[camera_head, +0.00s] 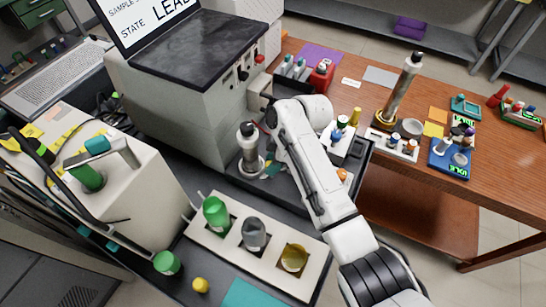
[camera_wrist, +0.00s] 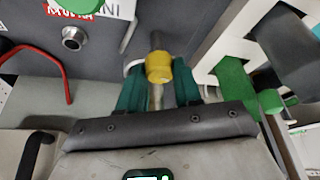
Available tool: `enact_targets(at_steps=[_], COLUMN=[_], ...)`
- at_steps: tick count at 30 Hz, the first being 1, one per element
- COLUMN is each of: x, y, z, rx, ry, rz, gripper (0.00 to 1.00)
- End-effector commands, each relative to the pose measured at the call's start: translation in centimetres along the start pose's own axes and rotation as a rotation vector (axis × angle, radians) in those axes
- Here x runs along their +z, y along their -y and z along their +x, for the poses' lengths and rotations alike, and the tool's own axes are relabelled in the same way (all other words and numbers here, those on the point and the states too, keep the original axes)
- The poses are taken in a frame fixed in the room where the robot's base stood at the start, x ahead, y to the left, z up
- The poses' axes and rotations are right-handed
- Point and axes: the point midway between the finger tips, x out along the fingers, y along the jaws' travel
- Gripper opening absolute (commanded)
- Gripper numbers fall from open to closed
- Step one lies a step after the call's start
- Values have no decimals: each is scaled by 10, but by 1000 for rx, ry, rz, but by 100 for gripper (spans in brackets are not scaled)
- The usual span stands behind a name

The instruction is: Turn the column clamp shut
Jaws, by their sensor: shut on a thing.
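In the wrist view, my gripper (camera_wrist: 158,88) has its two teal fingers closed on either side of a yellow knob (camera_wrist: 158,67) on a grey rod. The knob looks like the column clamp's handle; the clamp's jaw and how far it is turned cannot be made out. In the head view, my white arm reaches to the front of the grey machine (camera_head: 180,110), and hides the gripper and knob. A metal column with a black cap (camera_head: 247,130) stands upright just left of my arm. Another capped column (camera_head: 402,90) stands on the wooden table.
A white rack (camera_head: 225,262) with green, grey and yellow-topped pieces stands in front. A beige unit (camera_head: 135,195) is at the left. The wooden table (camera_head: 420,195) at the right holds small trays and bottles. In the wrist view, a red bent bar (camera_wrist: 68,75) lies left of the fingers.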

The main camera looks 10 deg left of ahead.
Motion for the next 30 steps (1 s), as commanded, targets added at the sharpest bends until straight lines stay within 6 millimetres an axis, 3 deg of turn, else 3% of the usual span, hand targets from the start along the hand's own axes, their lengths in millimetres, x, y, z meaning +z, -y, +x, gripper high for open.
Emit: enact_targets(at_steps=[30], x=[-4], y=[5], z=[0], rx=[366], ry=[-2], rz=[876], gripper=[3])
